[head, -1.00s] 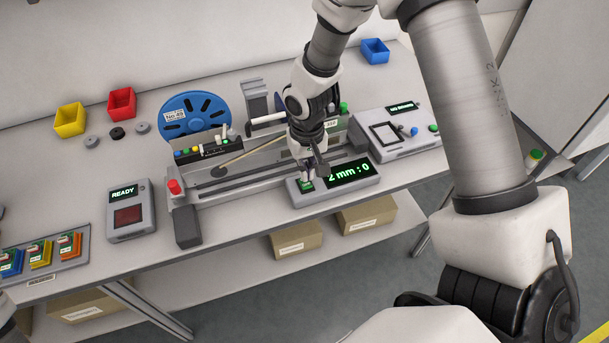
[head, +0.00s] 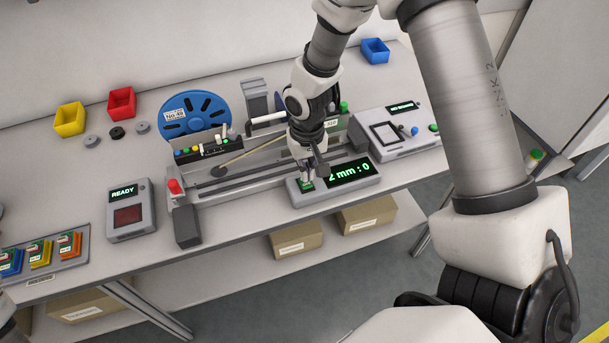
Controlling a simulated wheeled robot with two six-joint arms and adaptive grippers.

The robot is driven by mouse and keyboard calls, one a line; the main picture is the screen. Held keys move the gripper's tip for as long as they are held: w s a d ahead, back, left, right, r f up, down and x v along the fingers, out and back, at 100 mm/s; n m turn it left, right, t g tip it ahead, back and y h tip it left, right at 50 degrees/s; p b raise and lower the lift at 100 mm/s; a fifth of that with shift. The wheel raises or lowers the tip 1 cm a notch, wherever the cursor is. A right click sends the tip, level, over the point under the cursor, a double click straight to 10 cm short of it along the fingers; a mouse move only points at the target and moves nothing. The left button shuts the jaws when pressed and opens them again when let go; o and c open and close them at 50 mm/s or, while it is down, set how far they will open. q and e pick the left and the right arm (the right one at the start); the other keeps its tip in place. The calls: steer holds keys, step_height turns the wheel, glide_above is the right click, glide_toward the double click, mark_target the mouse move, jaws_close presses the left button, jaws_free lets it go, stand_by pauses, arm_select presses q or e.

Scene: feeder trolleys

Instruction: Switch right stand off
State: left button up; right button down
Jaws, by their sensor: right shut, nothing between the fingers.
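A grey stand (head: 347,191) with a dark display reading "2 mm : 0" in lit green sits at the front edge of the bench. A green button (head: 307,185) is on its left end. My right gripper (head: 306,178) points down right at this button, shut and with nothing held. Its fingertips partly cover the button, and I cannot tell whether they touch it. My left gripper is out of view.
A box reading "READY" (head: 131,211) stands to the left. A blue reel (head: 196,112) and a rail feeder with a red knob (head: 174,187) lie behind. A panel with a blue knob (head: 397,133) is at the right. Yellow (head: 69,120) and red (head: 121,103) bins stand behind.

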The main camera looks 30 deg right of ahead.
mark_target(306, 183)
steer(key=shift+f+b, duration=0.95)
steer(key=shift+f, duration=0.4)
stand_by(0.4)
steer(key=shift+r, duration=0.1)
step_height(306, 183, up, 7)
steer(key=p, duration=0.6)
stand_by(0.3)
